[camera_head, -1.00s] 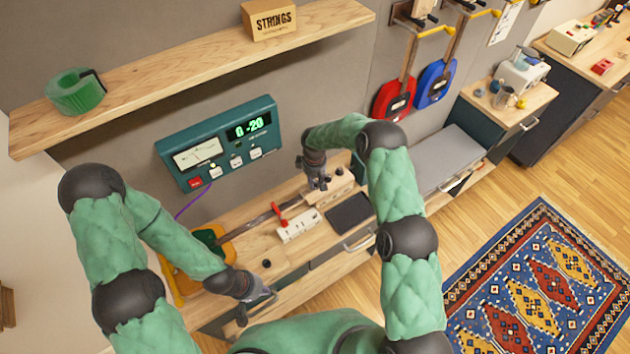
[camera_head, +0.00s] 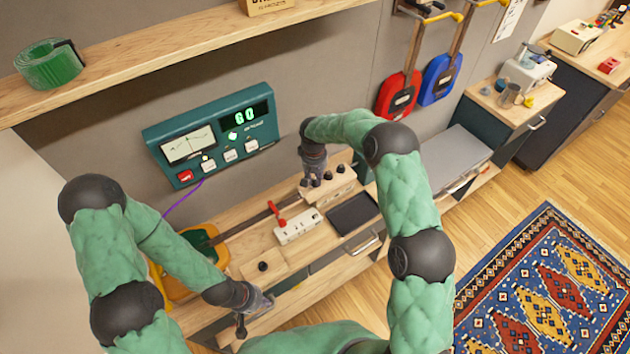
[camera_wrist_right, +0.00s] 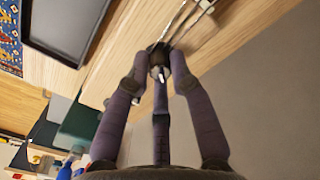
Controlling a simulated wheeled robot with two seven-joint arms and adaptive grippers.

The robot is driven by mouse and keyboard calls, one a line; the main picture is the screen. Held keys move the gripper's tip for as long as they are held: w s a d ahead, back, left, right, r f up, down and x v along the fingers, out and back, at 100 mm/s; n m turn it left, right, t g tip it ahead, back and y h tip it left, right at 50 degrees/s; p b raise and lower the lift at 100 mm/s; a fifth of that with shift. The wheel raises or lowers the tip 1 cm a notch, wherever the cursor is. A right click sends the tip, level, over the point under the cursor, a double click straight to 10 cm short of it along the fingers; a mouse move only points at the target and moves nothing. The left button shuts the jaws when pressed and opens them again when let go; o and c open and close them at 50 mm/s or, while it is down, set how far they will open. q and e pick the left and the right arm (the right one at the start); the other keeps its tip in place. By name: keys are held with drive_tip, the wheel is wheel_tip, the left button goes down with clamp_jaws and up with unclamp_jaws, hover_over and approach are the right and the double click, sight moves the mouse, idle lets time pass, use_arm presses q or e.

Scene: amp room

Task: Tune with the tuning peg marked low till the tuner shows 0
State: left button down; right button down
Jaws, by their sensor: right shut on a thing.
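The teal tuner (camera_head: 215,134) hangs on the wall. Its display (camera_head: 245,116) shows green characters that look like G0 or 60, and a green lamp glows below. The instrument, with an orange body (camera_head: 178,285) and a long neck, lies along the bench; my left arm partly covers its body. My right gripper (camera_head: 315,182) is at the wooden peg head (camera_head: 332,188). In the right wrist view its fingers close around a dark peg (camera_wrist_right: 160,72) with a white mark; the peg's label is not readable. My left gripper (camera_head: 256,308) is empty, its fingers apart, near the bench front.
A white box with a red lever (camera_head: 298,226) sits by the neck. A dark tray (camera_head: 353,213) lies to its right. A wooden block with a black knob (camera_head: 263,267) is at the bench front. A shelf (camera_head: 150,60) with a green coil (camera_head: 48,66) runs above.

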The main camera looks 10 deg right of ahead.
sight(314, 181)
drive_tip(key=shift+s+f+m, duration=0.1)
drive_tip(key=shift+m, duration=0.2)
drive_tip(key=c, duration=1.1)
unclamp_jaws()
drive_tip(key=shift+r, duration=0.4)
wheel_tip(314, 181, up, 11)
drive_tip(key=shift+a+r, duration=0.15)
drive_tip(key=shift+a, duration=0.05)
